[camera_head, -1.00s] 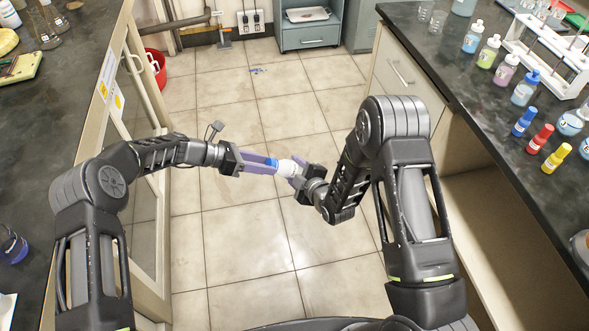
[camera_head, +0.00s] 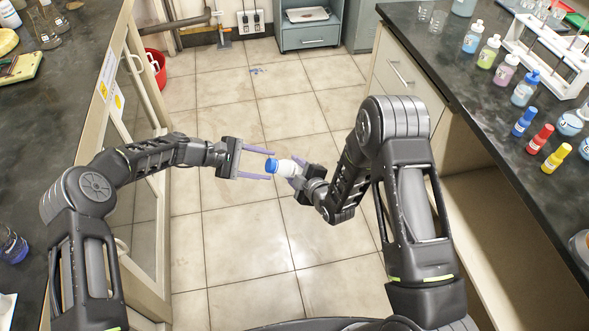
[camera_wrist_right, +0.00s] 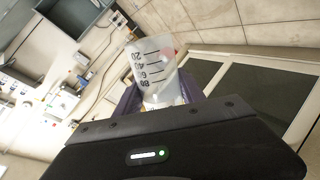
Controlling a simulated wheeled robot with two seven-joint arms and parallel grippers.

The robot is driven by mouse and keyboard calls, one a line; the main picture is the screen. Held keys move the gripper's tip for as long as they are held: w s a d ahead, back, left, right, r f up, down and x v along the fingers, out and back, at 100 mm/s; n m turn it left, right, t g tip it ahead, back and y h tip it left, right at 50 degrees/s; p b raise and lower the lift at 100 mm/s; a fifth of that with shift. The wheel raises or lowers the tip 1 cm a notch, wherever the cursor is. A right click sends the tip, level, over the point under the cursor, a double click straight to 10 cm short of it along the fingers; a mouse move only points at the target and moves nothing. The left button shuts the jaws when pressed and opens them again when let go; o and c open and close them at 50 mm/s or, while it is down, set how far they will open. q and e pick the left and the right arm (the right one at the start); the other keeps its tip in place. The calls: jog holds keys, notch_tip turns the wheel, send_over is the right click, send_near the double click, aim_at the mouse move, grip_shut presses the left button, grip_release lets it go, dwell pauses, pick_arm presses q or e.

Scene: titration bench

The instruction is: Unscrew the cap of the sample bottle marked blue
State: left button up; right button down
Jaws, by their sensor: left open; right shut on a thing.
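The sample bottle (camera_head: 287,167) is white with a blue cap (camera_head: 271,165) and lies tilted in the air between my arms, cap toward the left. The cap sits on the bottle's end. My right gripper (camera_head: 296,174) is shut on the bottle's body.
The right bench (camera_head: 490,110) holds several small capped bottles, wash bottles and a white rack (camera_head: 545,55). The left bench (camera_head: 75,75) carries glassware. A red bucket (camera_head: 155,68) stands on the floor. The tiled floor (camera_head: 240,240) below the hands is clear.

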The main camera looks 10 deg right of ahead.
pick_arm(q)
jog(key=m, duration=0.5)
grip_shut()
dwell(0.7)
jog(key=n, duration=0.4)
jog(key=shift+n, duration=0.4)
jog(key=n, duration=0.3)
jog(key=shift+n, duration=0.4)
jog(key=n, duration=0.3)
jog(key=shift+n, duration=0.4)
jog(key=n, duration=0.4)
jog(key=shift+n, duration=0.4)
